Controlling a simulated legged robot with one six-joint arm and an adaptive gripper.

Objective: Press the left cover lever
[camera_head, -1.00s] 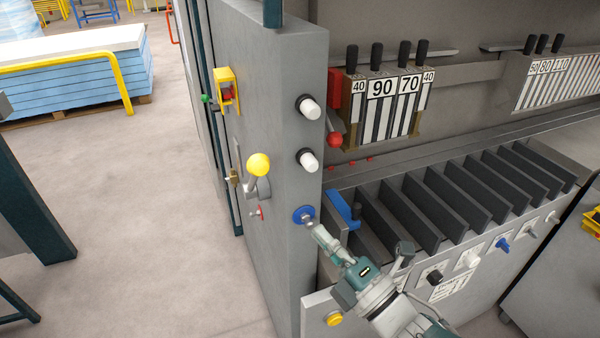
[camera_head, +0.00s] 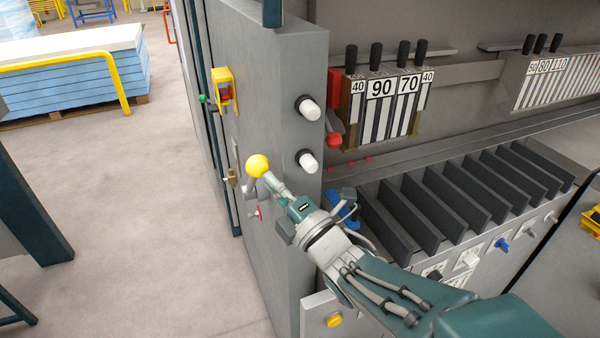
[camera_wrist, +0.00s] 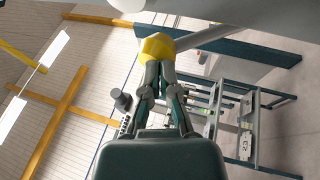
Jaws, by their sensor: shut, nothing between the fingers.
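The lever with a yellow ball knob (camera_head: 257,165) sticks out from the grey side cover (camera_head: 275,80) of the machine. Its grey arm runs down to a pivot on the panel, partly hidden now. My gripper (camera_head: 270,180) is shut and empty, its fingertips right at the lower right of the knob. In the wrist view the yellow knob (camera_wrist: 158,46) sits just beyond the closed fingertips (camera_wrist: 160,64), with the lever's grey arm running off to the right. The tips overlap the knob's edge; I cannot tell whether they touch it.
Two white knobs (camera_head: 308,109) and a red emergency-type button (camera_head: 334,140) are on the machine. A yellow-framed red switch (camera_head: 224,90) sits above the lever. A blue lever (camera_head: 343,208) is partly behind my arm.

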